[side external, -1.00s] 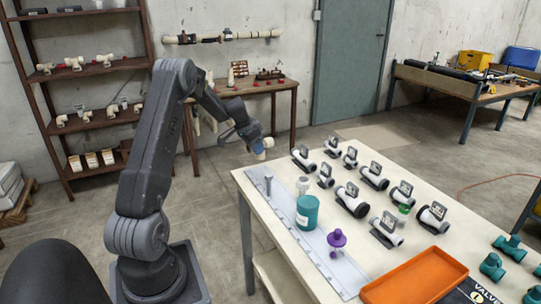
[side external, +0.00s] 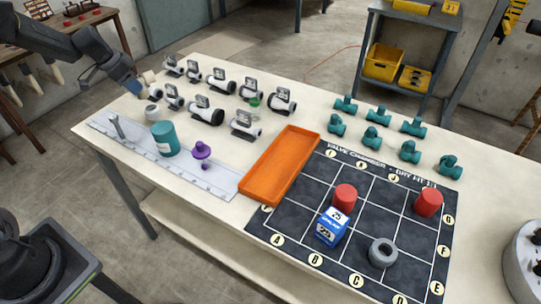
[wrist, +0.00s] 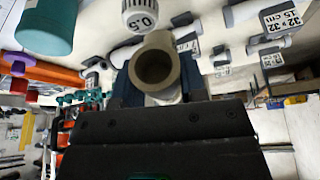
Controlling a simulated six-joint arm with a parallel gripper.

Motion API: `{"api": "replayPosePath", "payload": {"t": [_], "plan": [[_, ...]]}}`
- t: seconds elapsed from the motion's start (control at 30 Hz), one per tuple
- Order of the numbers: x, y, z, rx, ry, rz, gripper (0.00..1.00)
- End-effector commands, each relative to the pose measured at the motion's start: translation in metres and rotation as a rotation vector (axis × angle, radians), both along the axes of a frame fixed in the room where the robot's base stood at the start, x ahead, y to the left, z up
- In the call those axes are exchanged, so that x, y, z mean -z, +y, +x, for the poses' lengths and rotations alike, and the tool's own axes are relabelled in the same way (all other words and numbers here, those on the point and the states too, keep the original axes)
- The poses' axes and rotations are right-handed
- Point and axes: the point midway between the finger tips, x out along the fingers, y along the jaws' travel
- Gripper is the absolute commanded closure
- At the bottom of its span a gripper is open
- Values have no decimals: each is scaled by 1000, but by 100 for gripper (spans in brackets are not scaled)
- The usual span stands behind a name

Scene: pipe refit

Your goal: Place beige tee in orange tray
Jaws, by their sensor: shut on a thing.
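My gripper (side external: 138,88) is at the far left end of the table, shut on a beige tee (side external: 148,77). In the wrist view the tee (wrist: 155,66) sits between my gripper's fingers (wrist: 157,92), with one round open end facing the camera. The fingers hide part of the tee. The orange tray (side external: 280,165) lies on the table well to the right of my gripper and looks empty.
White-grey labelled fittings (side external: 206,108) stand near my gripper, with a small white cap (side external: 153,112) close by. A teal cylinder (side external: 164,139) and purple piece (side external: 202,151) stand between my gripper and the tray. A dark grid mat (side external: 340,265) holds several parts.

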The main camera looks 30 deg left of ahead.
Motion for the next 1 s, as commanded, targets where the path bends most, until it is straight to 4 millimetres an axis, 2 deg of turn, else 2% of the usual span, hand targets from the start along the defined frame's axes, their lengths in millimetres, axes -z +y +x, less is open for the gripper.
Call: {"api": "replayPosePath", "payload": {"t": [0.03,0.2,0.33,0.5,0.6,0.7,0.87,1.0], "plan": [[-1,-28,13,71,0,0,85],[-2,-113,41,287,-1,0,85],[-4,-180,53,451,0,-1,85],[-5,-260,55,645,-2,-1,85],[-6,-295,53,732,-2,-3,85],[-6,-319,50,792,-5,-3,85],[-5,-340,47,838,-4,-4,85],[8,-363,50,847,-3,-5,85]]}}
